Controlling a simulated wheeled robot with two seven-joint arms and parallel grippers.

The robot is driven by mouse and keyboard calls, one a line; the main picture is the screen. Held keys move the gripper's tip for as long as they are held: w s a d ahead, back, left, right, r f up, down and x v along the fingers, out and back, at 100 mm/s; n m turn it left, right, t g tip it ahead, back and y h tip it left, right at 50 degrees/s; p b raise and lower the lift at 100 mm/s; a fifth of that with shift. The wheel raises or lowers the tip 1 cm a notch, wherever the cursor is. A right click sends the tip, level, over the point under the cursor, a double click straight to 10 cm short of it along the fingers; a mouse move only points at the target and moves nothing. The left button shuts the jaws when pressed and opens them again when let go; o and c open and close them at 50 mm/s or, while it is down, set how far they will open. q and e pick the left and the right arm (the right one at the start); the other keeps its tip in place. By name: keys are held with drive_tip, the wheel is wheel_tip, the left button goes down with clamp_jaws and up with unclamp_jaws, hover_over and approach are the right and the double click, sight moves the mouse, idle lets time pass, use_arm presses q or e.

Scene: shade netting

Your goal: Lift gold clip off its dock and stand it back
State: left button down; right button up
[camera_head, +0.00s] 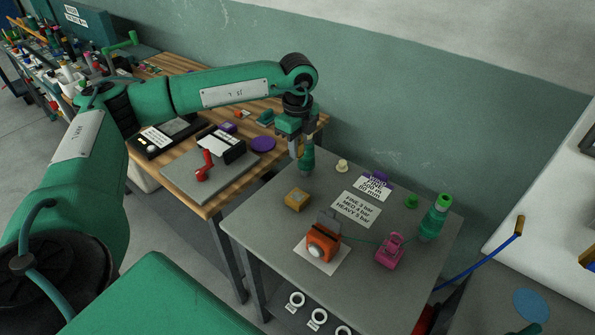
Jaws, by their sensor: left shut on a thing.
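My left gripper (300,147) comes in from the left and points down over the back left of the grey table. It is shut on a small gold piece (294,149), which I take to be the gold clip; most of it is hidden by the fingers. It is held above the table. A gold-yellow block (297,200), which looks like the dock, sits on the table below and in front of the gripper. A green bottle-like thing (307,160) stands right behind the fingers; I cannot tell whether they touch. My right gripper is not in view.
On the grey table (270,235) are an orange device (322,243), a pink block (390,251), a green bottle (435,218), a cream knob (342,166) and label cards (356,209). A wooden bench (205,205) adjoins at left. The table's left front is clear.

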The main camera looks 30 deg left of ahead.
use_arm(q)
wheel_tip(320, 180, up, 4)
drive_tip(key=shift+f, duration=0.1)
drive_tip(key=shift+r, duration=0.4)
drive_tip(key=shift+r+p, duration=1.25)
drive_tip(key=shift+r, duration=1.25)
drive_tip(key=shift+d+f, duration=0.1)
